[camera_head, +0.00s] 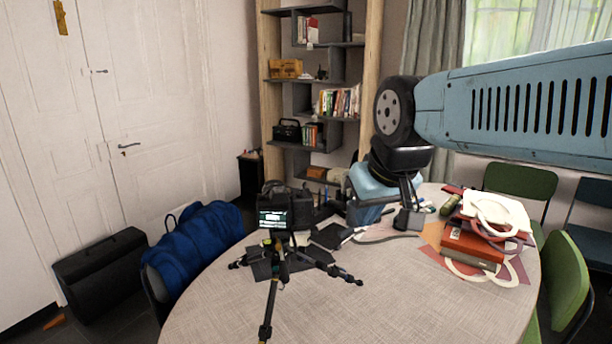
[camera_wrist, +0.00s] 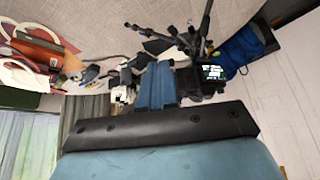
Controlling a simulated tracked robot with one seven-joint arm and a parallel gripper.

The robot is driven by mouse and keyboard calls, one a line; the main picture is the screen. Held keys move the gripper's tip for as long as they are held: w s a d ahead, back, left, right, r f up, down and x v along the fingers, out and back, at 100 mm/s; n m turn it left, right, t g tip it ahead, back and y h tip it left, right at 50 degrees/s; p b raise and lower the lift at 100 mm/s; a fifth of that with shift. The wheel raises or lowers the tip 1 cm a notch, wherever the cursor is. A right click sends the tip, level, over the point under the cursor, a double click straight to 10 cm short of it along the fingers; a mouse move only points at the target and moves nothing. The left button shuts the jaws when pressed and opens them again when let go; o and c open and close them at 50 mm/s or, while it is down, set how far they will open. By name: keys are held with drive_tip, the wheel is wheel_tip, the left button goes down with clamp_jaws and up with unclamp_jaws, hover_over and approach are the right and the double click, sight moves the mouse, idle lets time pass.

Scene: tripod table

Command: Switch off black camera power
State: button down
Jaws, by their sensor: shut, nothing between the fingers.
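The black camera (camera_head: 300,208) stands upright on a black tripod (camera_head: 270,290) on the round table (camera_head: 400,300). Its rear screen is lit and faces my head view. In the upside-down wrist view the camera (camera_wrist: 211,74) is right of my gripper, with the lit screen showing. My gripper (camera_wrist: 158,68) is shut and empty, its blue fingers together. In the head view my gripper (camera_head: 366,212) hangs low over the table, right of the camera and apart from it. The power switch is too small to make out.
A stack of books and papers (camera_head: 475,240) lies on the table's right side. Dark cards and small items lie around the tripod. A blue bag (camera_head: 200,245) is at the left edge, and green chairs (camera_head: 565,275) stand at the right. The table's front is clear.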

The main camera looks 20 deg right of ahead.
sight(304, 186)
drive_tip(key=w+d+r+n+g+y, duration=0.1)
drive_tip(key=w+n, duration=0.2)
drive_tip(key=w, duration=0.4)
drive_tip(key=w+d+r+n+g+y, duration=0.1)
drive_tip(key=w+d+r+n, duration=0.1)
drive_tip(key=w, duration=0.6)
drive_tip(key=w+d+r+n+y, duration=0.1)
drive_tip(key=w+d+r+n, duration=0.1)
drive_tip(key=w+n, duration=0.3)
drive_tip(key=w, duration=0.3)
drive_tip(key=shift+d+r+g, duration=0.2)
drive_tip(key=shift+d+g, duration=0.05)
drive_tip(key=shift+g, duration=0.15)
drive_tip(key=shift+w, duration=0.1)
drive_tip(key=w+a+f, duration=0.4)
drive_tip(key=a+f, duration=0.2)
drive_tip(key=f, duration=0.3)
drive_tip(key=shift+w+f, duration=0.15)
drive_tip(key=shift+w, duration=0.25)
